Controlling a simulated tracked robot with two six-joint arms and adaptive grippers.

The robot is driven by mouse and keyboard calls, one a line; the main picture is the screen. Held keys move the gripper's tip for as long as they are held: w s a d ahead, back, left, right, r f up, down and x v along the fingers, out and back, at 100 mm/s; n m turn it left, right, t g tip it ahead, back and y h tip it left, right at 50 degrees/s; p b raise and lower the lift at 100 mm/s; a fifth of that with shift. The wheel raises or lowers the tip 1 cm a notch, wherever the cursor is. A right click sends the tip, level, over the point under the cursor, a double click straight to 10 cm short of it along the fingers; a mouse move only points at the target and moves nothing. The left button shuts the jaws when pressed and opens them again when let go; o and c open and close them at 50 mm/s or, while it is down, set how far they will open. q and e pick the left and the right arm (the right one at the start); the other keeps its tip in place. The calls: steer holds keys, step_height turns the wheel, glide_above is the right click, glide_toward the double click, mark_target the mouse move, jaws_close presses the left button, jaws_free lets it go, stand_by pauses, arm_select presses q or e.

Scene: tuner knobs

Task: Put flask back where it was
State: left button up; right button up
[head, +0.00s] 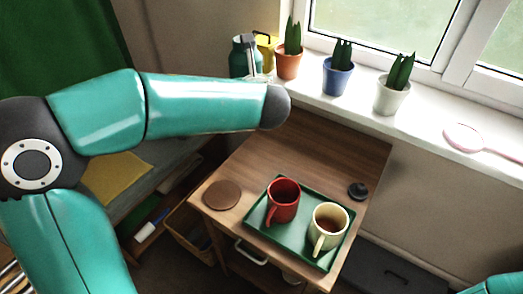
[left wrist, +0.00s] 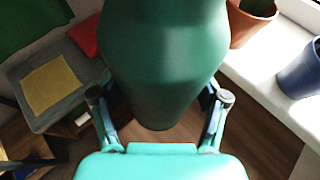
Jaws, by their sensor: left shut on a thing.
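The dark green flask (head: 239,58) is at the far end of the wooden table, near the window sill. In the left wrist view the flask (left wrist: 163,60) fills the middle, roughly upright, between the two fingers. My left gripper (left wrist: 160,100) is shut on it. In the head view my left gripper (head: 256,66) is mostly hidden behind my forearm. The forearm also hides the flask's lower part, so I cannot tell whether its base touches the table. A brown round coaster (head: 222,195) lies bare at the table's front left. My right gripper is out of view.
A green tray (head: 291,254) on the table (head: 335,150) holds a red mug (head: 284,200) and a cream mug (head: 329,228). A black knob-like lid (head: 357,191) lies behind it. Potted plants (head: 337,77) and a pink round object (head: 463,137) stand along the sill.

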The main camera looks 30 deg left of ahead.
arm_select(q)
steer(key=shift+w+f, duration=0.15)
steer(key=shift+f, duration=0.2)
steer(key=shift+w+d+f+b, duration=0.1)
steer(key=shift+f+b, duration=1.25)
steer(key=shift+f, duration=3.45)
steer(key=shift+d+f+b, duration=0.1)
steer(key=shift+f+b, duration=1.25)
steer(key=shift+f, duration=3.4)
steer(key=o, duration=1.3)
steer(key=shift+f, duration=0.15)
steer(key=o, duration=0.4)
